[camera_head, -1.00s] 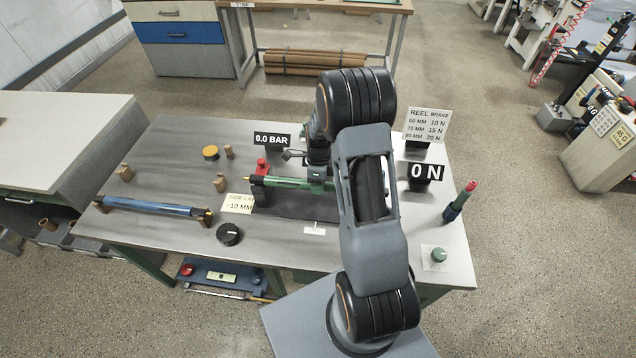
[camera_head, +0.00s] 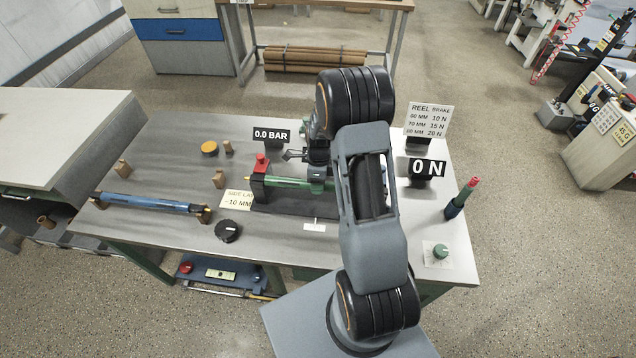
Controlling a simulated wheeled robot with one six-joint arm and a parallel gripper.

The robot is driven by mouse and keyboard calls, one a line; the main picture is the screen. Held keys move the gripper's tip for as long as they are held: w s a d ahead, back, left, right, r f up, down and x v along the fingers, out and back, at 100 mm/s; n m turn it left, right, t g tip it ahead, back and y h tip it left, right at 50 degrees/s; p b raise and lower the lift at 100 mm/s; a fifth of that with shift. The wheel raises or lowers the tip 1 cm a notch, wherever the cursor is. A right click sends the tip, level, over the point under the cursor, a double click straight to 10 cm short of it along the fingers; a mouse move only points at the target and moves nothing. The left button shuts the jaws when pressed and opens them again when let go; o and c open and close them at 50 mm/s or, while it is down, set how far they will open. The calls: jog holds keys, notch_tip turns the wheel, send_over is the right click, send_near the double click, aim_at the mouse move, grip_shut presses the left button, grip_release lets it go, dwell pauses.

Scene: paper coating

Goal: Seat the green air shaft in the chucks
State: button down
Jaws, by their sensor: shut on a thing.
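The green air shaft (camera_head: 292,183) lies roughly level across the dark stand (camera_head: 290,204), with its yellow tip at the left end. That end is at the left chuck, a black block with a red top (camera_head: 261,163); I cannot tell whether it is fully down in it. My arm covers the shaft's right part and the right chuck. My gripper (camera_head: 318,174) points down over the shaft's middle and is shut on it; its fingertips are mostly hidden.
A blue shaft (camera_head: 150,204) rests on wooden supports at the left. A black knob (camera_head: 227,231), a yellow disc (camera_head: 209,148), pegs and signs stand around the stand. A red-topped green tool (camera_head: 461,198) and a green knob (camera_head: 440,250) are at the right.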

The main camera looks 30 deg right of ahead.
jog(key=shift+f, duration=0.2)
jog(key=c, duration=0.7)
grip_release()
jog(key=shift+o, duration=0.2)
notch_tip(320, 180, up, 14)
jog(key=w+d+b, duration=0.1)
jog(key=w, duration=0.1)
jog(key=shift+d+f, duration=0.25)
jog(key=shift+w, duration=0.1)
